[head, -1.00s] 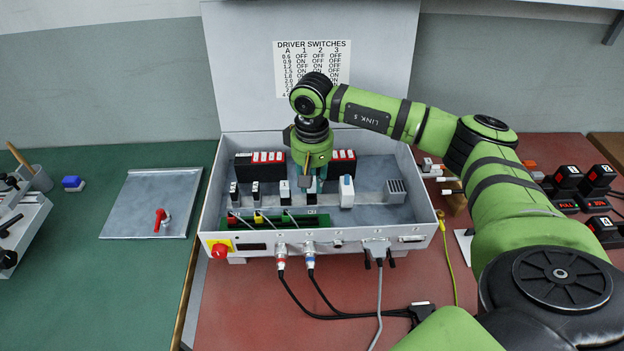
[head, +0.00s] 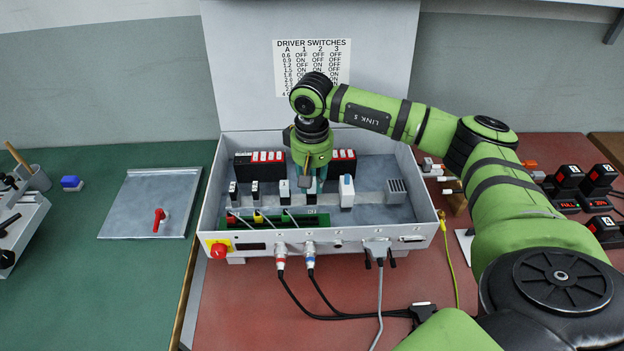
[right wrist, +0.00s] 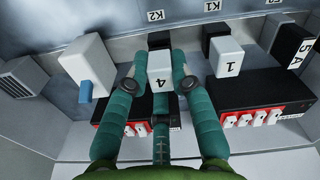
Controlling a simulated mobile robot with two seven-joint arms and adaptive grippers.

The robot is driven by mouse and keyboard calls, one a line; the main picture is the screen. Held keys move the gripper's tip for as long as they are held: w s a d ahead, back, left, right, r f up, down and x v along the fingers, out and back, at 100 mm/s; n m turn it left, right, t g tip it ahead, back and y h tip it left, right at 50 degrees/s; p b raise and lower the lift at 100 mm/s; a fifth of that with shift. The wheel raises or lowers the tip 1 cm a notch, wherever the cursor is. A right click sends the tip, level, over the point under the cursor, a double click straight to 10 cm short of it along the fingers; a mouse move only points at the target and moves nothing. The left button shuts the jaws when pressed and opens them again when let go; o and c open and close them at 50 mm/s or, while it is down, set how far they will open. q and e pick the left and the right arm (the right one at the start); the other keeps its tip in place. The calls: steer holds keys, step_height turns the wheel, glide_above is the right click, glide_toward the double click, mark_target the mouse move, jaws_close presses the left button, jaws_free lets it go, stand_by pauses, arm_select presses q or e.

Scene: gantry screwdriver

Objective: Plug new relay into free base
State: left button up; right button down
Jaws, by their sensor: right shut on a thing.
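My right gripper (head: 307,184) points straight down inside the open control box (head: 222,224). In the right wrist view it is shut on a pale relay marked 4 (right wrist: 160,70), with its green fingers around the relay's sides. The relay is in the row of relays, by the label K2 (right wrist: 156,16). Its underside is hidden, so I cannot tell whether it is seated in a base. Another white relay marked 1 (right wrist: 227,58) stands beside it, near the label K1 (right wrist: 213,6). My left gripper is not in view.
Black driver units with red-and-white switches (head: 267,158) stand behind the relays. A white block with a blue part (head: 346,190) is to the right of the gripper. A green terminal strip (head: 318,222) runs in front. The box lid (head: 235,75) stands upright behind.

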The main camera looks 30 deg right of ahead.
steer(key=shift+f+b, duration=0.4)
steer(key=shift+f, duration=0.1)
stand_by(0.3)
steer(key=c, duration=1)
jaws_free()
steer(key=shift+r, duration=0.15)
steer(key=shift+r+p, duration=1.7)
steer(key=shift+r, duration=0.95)
